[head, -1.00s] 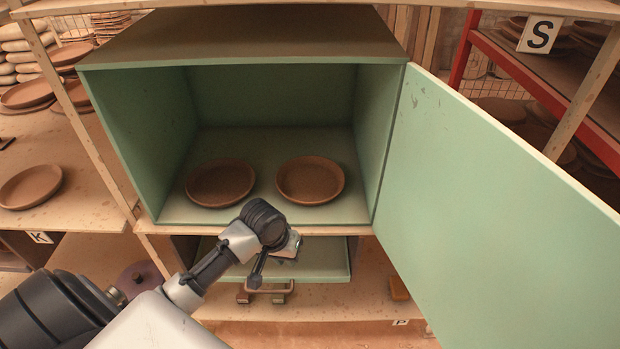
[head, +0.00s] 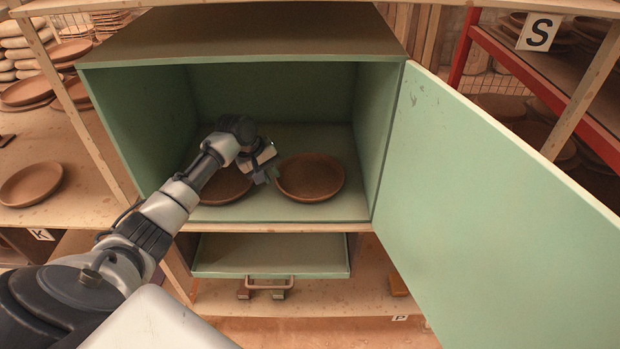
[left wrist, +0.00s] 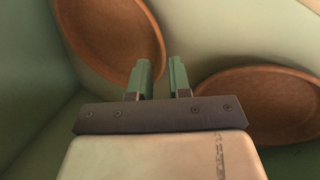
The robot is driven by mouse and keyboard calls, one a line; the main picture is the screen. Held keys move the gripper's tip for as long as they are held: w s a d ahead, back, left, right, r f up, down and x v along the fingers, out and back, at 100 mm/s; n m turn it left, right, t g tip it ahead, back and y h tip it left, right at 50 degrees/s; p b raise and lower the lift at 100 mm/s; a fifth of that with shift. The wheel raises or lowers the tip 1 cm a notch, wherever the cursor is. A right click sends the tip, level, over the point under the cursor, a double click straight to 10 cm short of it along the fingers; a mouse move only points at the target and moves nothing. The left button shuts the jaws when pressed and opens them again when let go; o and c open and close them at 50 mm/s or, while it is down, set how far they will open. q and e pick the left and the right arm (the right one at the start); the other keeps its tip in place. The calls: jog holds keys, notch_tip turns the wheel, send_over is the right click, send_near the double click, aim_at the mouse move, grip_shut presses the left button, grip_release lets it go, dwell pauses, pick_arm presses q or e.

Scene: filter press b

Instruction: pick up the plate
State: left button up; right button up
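Two round brown plates lie on the floor of the open green cabinet (head: 355,208). The left plate (head: 225,190) is partly hidden behind my left arm. The right plate (head: 310,178) shows almost whole. My left gripper (head: 272,175) is inside the cabinet, above the gap between the plates and close to the right plate's left rim. In the left wrist view its two green fingers (left wrist: 159,78) stand apart with nothing between them. One plate (left wrist: 112,35) is at upper left there and another (left wrist: 265,105) at right. My right gripper is not in view.
The cabinet door (head: 490,190) stands open to the right. Cabinet walls and top enclose the plates. A green drawer (head: 270,258) sits below. Another plate (head: 30,185) lies on the left shelf, and a red-framed rack (head: 540,80) stands at right.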

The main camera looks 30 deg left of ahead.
aim_at(280, 185)
pick_arm(q)
jog(key=shift+p+x, duration=0.45)
jog(key=shift+x, duration=2.6)
grip_shut()
jog(key=shift+w+r, duration=0.1)
